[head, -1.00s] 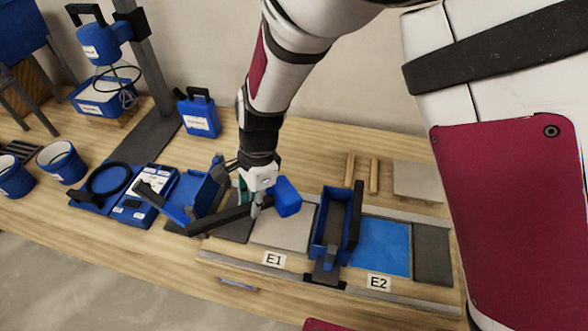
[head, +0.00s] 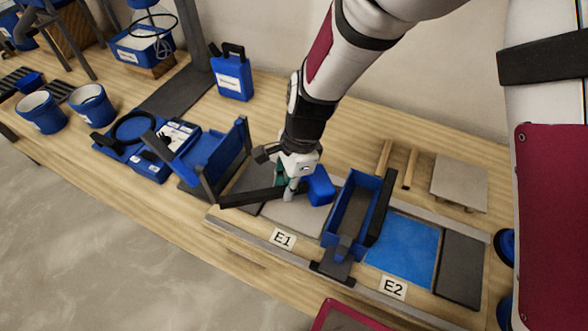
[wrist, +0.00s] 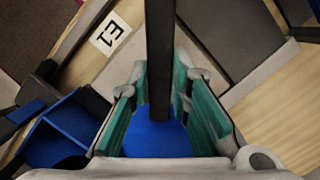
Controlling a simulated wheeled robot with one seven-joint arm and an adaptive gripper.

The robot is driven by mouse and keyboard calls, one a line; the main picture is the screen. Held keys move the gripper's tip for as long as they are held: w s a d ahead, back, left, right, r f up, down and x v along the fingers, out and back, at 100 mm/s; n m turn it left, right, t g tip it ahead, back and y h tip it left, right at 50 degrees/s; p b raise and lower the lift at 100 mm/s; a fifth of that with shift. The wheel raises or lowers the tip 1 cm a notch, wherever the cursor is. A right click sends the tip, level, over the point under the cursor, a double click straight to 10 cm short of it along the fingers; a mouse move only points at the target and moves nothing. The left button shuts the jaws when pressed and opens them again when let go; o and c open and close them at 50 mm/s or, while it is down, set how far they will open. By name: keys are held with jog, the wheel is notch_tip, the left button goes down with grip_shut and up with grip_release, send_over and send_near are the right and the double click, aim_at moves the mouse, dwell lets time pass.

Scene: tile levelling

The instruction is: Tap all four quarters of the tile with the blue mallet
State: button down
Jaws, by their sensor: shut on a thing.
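My gripper (head: 289,190) is shut on the black handle (head: 250,198) of the blue mallet, near its head. The blue mallet head (head: 319,187) is just right of my fingers, over the back right part of the light grey tile (head: 295,217) behind the E1 label. I cannot tell whether the head touches the tile. In the wrist view the handle (wrist: 160,55) runs up between the green finger pads, and the blue head (wrist: 155,140) shows between them. My gripper and the mallet hide part of the tile.
A blue tray with a black side (head: 333,228) stands right of the tile. Beyond it are a blue panel (head: 403,250) by the E2 label and a dark slab (head: 461,268). A blue open holder (head: 214,162) stands close on the left. Wooden sticks (head: 411,171) lie behind.

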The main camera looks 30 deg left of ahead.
jog(key=shift+f+b, duration=0.5)
jog(key=shift+f, duration=0.35)
notch_tip(320, 180, up, 5)
jog(key=p, duration=0.4)
jog(key=shift+f+p, duration=0.1)
jog(key=shift+p, duration=0.2)
jog(key=shift+f, duration=0.1)
notch_tip(320, 180, down, 5)
jog(key=shift+f+b, duration=0.1)
jog(key=shift+b, duration=1.15)
notch_tip(320, 180, up, 6)
jog(key=p, duration=0.4)
jog(key=shift+f+p, duration=0.25)
jog(key=shift+p, duration=0.1)
jog(key=shift+r, duration=0.1)
